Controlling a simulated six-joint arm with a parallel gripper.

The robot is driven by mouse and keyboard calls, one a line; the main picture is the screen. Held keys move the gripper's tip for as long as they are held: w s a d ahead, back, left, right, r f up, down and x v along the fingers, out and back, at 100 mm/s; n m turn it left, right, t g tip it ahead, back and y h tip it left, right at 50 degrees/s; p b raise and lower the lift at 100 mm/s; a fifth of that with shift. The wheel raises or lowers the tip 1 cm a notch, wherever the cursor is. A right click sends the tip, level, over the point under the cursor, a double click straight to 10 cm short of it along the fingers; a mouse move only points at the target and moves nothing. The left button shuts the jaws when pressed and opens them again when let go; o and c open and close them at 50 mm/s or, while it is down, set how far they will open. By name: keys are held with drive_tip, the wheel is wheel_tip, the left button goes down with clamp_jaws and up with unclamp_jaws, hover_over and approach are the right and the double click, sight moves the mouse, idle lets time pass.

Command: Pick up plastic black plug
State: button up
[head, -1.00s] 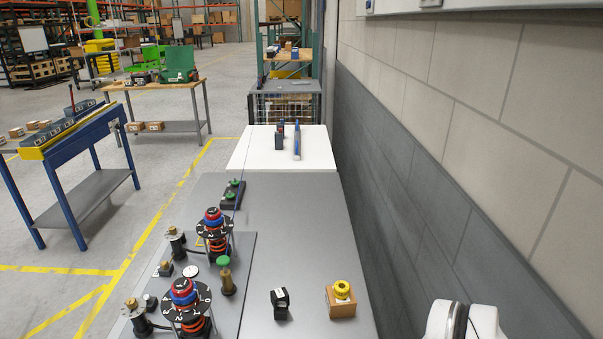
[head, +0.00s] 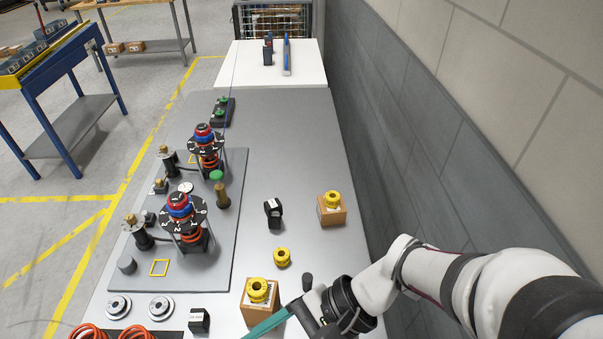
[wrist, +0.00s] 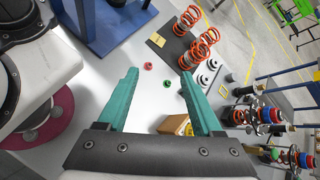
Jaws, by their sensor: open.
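A small black block with a white label (head: 273,213) stands on the grey table right of the fixture plate. A second black labelled block (head: 199,320) is near the table's front edge. I cannot tell which of them is the plug. My gripper shows in the head view by one teal finger (head: 268,325), low in the picture beside the nearer wooden block. In the wrist view my gripper (wrist: 159,73) has its two teal jaws spread wide, with nothing between them. Neither black block is clearly seen between the jaws.
Wooden blocks with yellow rings stand near (head: 258,292) and farther right (head: 331,210); a loose yellow ring (head: 282,257) lies between. The fixture plate (head: 215,262) carries tall spring assemblies. Orange springs (head: 87,331) lie front left. A wall (head: 400,140) borders the right.

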drive_tip(key=w+a+m+t+y, duration=0.2)
drive_tip(key=w+m+t+y, duration=0.15)
drive_tip(key=w, duration=0.25)
drive_tip(key=m+t, duration=0.8)
drive_tip(key=m, duration=0.3)
hover_over(304, 275)
drive_tip(key=s+a, duration=0.3)
drive_tip(key=s, duration=0.2)
wheel_tip(304, 275, down, 8)
drive_tip(key=d+f+m+h, duration=0.1)
drive_tip(key=d+f, duration=0.1)
drive_tip(key=f, duration=0.1)
drive_tip(key=w+d+f+m+t+h, duration=0.1)
drive_tip(key=f+m+h, duration=0.1)
drive_tip(key=f, duration=0.1)
drive_tip(key=d+f+m+t+h, duration=0.1)
drive_tip(key=d+f+h, duration=0.1)
drive_tip(key=f, duration=0.1)
drive_tip(key=shift+w+d+f+m, duration=0.2)
drive_tip(key=shift+w+d+m, duration=0.05)
drive_tip(key=shift+d, duration=0.1)
drive_tip(key=x, duration=0.7)
drive_tip(key=shift+w+d+f, duration=0.1)
drive_tip(key=shift+f, duration=0.05)
clamp_jaws()
